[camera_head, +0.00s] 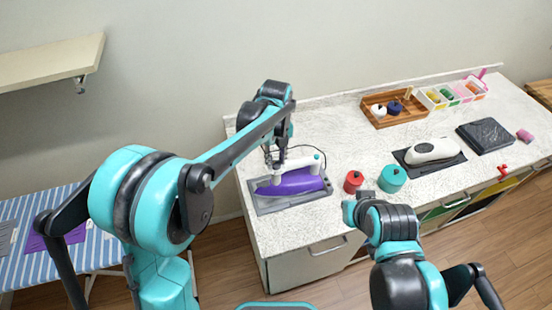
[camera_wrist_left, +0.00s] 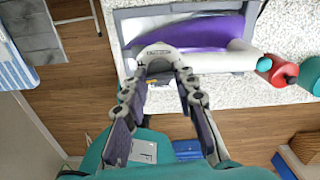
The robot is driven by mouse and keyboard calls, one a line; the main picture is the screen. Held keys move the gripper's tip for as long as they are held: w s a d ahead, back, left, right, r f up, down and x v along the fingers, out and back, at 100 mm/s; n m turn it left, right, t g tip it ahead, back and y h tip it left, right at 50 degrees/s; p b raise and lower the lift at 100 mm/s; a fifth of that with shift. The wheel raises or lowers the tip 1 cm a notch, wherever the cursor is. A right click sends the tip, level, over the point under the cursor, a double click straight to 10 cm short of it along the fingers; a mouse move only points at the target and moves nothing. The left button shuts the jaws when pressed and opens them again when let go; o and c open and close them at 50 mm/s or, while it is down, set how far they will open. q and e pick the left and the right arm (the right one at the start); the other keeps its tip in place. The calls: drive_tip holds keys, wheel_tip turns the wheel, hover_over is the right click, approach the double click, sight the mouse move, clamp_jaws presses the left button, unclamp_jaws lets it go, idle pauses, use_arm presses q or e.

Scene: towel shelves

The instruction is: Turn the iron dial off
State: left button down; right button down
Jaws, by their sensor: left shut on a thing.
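The iron (camera_head: 300,183) is purple with a white upper part and lies on a grey rest (camera_head: 285,204) at the counter's left end. My left gripper (camera_head: 272,160) comes down at the left end of its white handle. In the left wrist view, the fingertips (camera_wrist_left: 165,72) sit on either side of the iron's rounded white end (camera_wrist_left: 158,52), which bears a small dark marking. The gripper is shut on this part. The dial's outline and setting cannot be made out. My right arm shows in the head view, but its gripper cannot be seen.
A red container (camera_head: 353,182) and a teal container (camera_head: 392,179) stand right of the iron. Further right are a white appliance (camera_head: 432,151) and a dark flat bundle (camera_head: 486,135). A wooden tray (camera_head: 384,121) stands behind. A striped ironing board (camera_head: 90,250) is at left.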

sight(276, 162)
use_arm(q)
drive_tip(key=shift+m, duration=0.8)
drive_tip(key=c, duration=1.2)
unclamp_jaws()
wheel_tip(276, 162, up, 12)
